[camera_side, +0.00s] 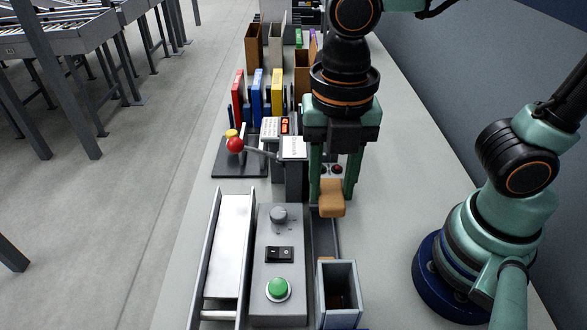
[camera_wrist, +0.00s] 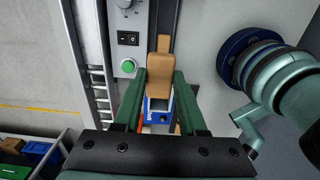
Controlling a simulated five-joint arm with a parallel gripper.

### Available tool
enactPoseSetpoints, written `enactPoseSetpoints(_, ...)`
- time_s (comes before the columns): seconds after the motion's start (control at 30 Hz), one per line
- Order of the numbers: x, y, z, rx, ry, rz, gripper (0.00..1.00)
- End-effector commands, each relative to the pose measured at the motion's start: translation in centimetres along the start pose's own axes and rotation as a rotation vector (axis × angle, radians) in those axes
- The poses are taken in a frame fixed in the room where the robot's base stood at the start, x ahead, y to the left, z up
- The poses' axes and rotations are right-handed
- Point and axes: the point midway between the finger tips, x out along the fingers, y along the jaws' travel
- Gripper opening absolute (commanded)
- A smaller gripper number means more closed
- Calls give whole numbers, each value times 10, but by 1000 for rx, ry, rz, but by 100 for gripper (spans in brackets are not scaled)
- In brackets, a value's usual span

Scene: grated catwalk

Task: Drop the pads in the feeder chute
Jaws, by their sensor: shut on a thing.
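My gripper (camera_side: 333,200) points down with its green fingers shut on a tan pad (camera_side: 332,203). In the wrist view, the pad (camera_wrist: 158,78) sits between the fingertips. A narrower tan piece (camera_wrist: 164,43) shows just beyond it; I cannot tell whether it is a separate pad. In the side view, an open-topped grey box (camera_side: 338,268), which looks like the feeder chute, stands nearer the camera than the held pad. Its inside looks brown, and its contents are unclear. The pad is apart from this box.
A grey control box (camera_side: 263,310) with a knob, a switch and a green button (camera_side: 278,289) stands left of the chute. A red-ball lever (camera_side: 235,145) and coloured upright binders (camera_side: 257,90) stand farther back.

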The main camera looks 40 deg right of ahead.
Motion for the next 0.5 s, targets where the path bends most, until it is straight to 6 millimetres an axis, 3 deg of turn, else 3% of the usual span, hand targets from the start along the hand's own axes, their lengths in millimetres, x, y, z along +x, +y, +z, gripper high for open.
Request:
enactPoseSetpoints(0.03, 2, 0, -16, -13, 0, -2, 0)
enactPoseSetpoints(0.2, 7, -2, -57, -11, 0, -1, 0)
enactPoseSetpoints(0.33, 9, -6, -78, -6, 0, -1, 0)
enactPoseSetpoints(0.5, 12, -10, -90, -1, 0, -1, 0)
